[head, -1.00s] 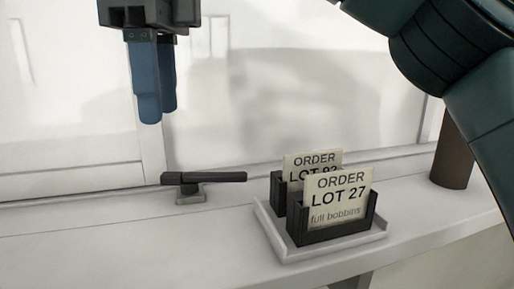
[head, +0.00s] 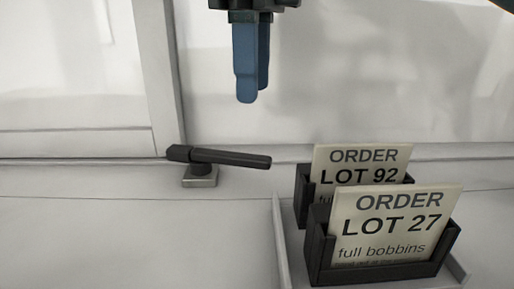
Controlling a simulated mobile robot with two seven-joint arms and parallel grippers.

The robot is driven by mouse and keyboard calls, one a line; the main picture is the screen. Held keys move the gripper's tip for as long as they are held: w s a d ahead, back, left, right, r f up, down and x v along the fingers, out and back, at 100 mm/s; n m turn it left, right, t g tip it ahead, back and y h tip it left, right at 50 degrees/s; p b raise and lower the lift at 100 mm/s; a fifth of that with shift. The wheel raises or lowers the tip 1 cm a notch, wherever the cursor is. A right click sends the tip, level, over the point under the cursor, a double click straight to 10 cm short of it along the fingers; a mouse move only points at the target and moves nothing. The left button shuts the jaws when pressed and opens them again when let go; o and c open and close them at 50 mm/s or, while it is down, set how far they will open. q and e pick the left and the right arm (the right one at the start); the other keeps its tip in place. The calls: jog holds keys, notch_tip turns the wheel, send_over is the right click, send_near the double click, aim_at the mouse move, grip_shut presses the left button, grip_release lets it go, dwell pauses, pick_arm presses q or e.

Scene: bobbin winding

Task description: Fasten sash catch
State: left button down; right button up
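The sash catch has a dark lever (head: 230,158) on a small grey base (head: 200,179), at the foot of the window frame. The lever points to the right, roughly along the sill. My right gripper (head: 254,92) hangs from the top of the head view with its blue fingers pointing down. It is above the lever, clearly apart from it. One finger partly covers the other, so the gap between them is hard to judge. Nothing shows held at the tips. My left gripper is not in view.
A pale tray (head: 284,258) on the right of the sill carries dark holders with an "ORDER LOT 92" card (head: 362,165) and an "ORDER LOT 27" card (head: 392,225). A window post (head: 163,80) rises behind the catch. The sill left of the catch is clear.

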aim_at(255, 157)
notch_tip(255, 157, down, 9)
jog(key=shift+r, duration=0.15)
jog(key=shift+c, duration=0.6)
grip_shut()
